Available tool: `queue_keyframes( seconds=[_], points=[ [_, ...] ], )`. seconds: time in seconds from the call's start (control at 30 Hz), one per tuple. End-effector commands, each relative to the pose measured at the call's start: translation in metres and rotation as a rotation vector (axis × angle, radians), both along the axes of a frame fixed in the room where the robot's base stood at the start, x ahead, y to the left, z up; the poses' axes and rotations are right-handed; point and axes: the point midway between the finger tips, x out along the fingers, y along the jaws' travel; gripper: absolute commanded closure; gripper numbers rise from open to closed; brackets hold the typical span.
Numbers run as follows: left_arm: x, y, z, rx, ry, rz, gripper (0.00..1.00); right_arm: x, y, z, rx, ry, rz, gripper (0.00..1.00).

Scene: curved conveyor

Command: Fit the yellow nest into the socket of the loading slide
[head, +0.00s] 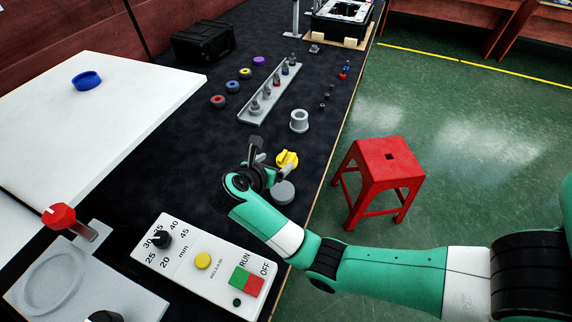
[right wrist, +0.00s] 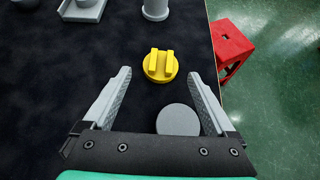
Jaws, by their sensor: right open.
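The yellow nest (head: 287,159) is a round yellow piece with raised bars on top, lying on the dark table near its right edge. It also shows in the right wrist view (right wrist: 160,68), centred between the fingertips and slightly ahead of them. My right gripper (head: 268,154) is open and empty, just left of the nest. A grey plate with a round recess (head: 88,250), which looks like the loading slide with its socket, lies at the lower left. The recess looks empty. My left gripper is not in view.
A grey disc (right wrist: 178,120) lies between my right fingers, in front of the nest. A grey hollow cylinder (head: 299,121) and a tray of parts (head: 246,115) stand beyond. A control panel (head: 180,272) is at the front. A red stool (head: 385,165) stands right of the table.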

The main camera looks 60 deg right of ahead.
Motion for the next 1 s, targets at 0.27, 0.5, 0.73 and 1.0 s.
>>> queue_keyframes(
  seconds=[0.27,0.5,0.73,1.0],
  points=[
    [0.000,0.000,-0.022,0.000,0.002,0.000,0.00,0.001,-0.031,-0.024,0.000,0.001,0.001,0.09],
    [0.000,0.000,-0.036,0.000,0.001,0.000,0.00,0.000,-0.041,-0.038,-0.001,0.001,-0.003,0.09],
    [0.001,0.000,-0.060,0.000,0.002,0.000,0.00,-0.001,-0.068,-0.060,-0.001,-0.001,-0.002,0.09],
    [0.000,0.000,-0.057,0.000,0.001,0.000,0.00,0.000,-0.070,-0.058,0.000,-0.001,0.001,0.18]
  ],
)
